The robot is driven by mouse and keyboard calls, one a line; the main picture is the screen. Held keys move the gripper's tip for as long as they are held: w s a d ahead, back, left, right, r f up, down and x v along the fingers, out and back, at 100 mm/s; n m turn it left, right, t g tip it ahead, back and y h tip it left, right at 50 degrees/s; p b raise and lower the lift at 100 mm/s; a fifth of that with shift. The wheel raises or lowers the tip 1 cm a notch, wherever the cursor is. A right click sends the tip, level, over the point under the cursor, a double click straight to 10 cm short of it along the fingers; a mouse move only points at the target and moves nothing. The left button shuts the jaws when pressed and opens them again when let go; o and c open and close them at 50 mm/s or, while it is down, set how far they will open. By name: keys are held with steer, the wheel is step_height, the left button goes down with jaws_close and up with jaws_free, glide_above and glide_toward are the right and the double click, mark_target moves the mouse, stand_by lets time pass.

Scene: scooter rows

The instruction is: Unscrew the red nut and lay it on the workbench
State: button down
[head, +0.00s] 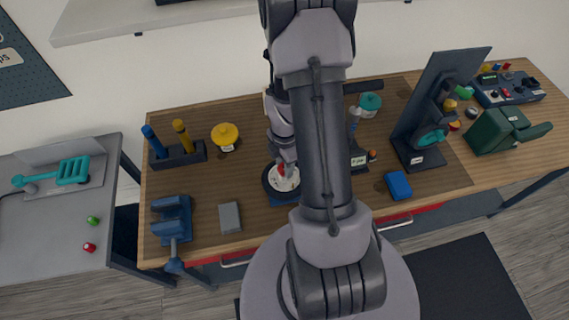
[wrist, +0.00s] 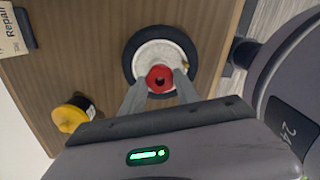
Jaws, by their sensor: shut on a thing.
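The red nut (wrist: 160,78) sits at the middle of a wheel with a pale hub and black tyre (wrist: 134,45). The wheel (head: 269,184) stands on a blue base on the workbench (head: 263,221). My gripper (wrist: 161,89) has its two grey fingers shut on the red nut, one on each side. In the head view the nut (head: 281,169) shows as a small red patch below my gripper, partly hidden. I cannot tell how far the nut is turned on its thread.
A yellow-topped pot (head: 225,134) and a grey block (head: 229,217) stand left of the wheel. A blue vise (head: 172,217) is at the front left. A blue box (head: 398,186) and a dark stand (head: 420,115) are right. Bare wood lies between the block and wheel.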

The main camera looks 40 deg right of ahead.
steer(key=shift+r+n, duration=0.1)
steer(key=shift+n, duration=0.7)
steer(key=c, duration=0.8)
jaws_free()
steer(key=shift+c, duration=0.2)
